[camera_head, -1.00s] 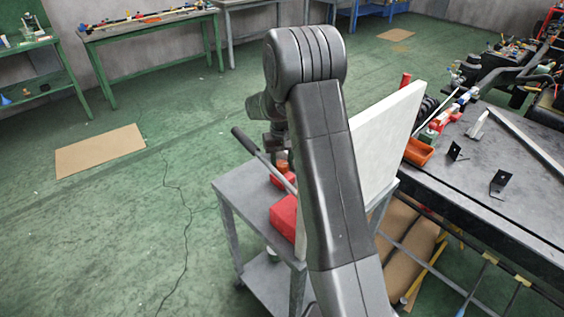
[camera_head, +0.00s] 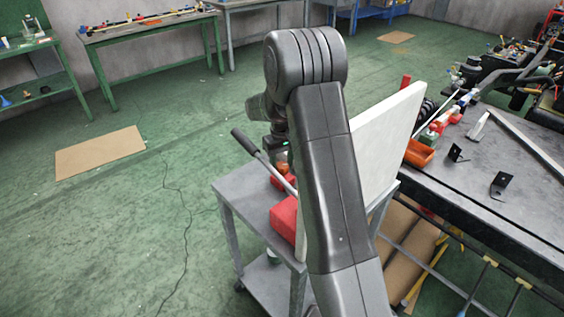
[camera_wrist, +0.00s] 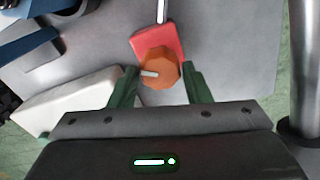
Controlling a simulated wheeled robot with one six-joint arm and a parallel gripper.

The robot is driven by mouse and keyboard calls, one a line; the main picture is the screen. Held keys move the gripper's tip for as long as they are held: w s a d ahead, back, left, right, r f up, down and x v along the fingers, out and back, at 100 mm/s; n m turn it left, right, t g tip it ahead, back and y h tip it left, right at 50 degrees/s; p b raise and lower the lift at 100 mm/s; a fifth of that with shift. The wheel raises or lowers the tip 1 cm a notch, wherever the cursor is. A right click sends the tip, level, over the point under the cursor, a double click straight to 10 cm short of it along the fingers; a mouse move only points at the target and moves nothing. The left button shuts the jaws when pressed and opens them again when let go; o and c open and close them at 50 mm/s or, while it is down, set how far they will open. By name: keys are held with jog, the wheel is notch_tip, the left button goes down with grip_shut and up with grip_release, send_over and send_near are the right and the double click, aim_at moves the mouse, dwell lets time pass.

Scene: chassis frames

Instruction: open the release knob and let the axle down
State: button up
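The release knob (camera_wrist: 160,74) is an orange faceted knob with a short pale pin, beside a red block (camera_wrist: 158,40) with a pale rod (camera_wrist: 161,10) running away from it. My gripper (camera_wrist: 162,80) has its two green fingers apart, one on each side of the knob; I cannot tell if they touch it. In the head view my gripper (camera_head: 280,150) hangs just above the orange knob (camera_head: 283,168). A red jack body (camera_head: 285,217) and a black-gripped lever (camera_head: 243,142) sit on a grey cart. I cannot make out the axle.
The grey cart (camera_head: 240,190) carries an upright white panel (camera_head: 385,140) close to the right of my arm. A dark workbench (camera_head: 510,160) with an orange bin (camera_head: 419,153) and black brackets is at the right. The green floor at left is open, with a cardboard sheet (camera_head: 100,152).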

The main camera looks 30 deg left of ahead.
aim_at(282, 165)
jog(key=shift+o, duration=1.3)
notch_tip(282, 165, up, 14)
jog(key=shift+b, duration=0.4)
jog(key=shift+f, duration=0.15)
notch_tip(282, 165, down, 14)
jog(key=shift+r+p, duration=0.1)
jog(key=shift+p, duration=0.3)
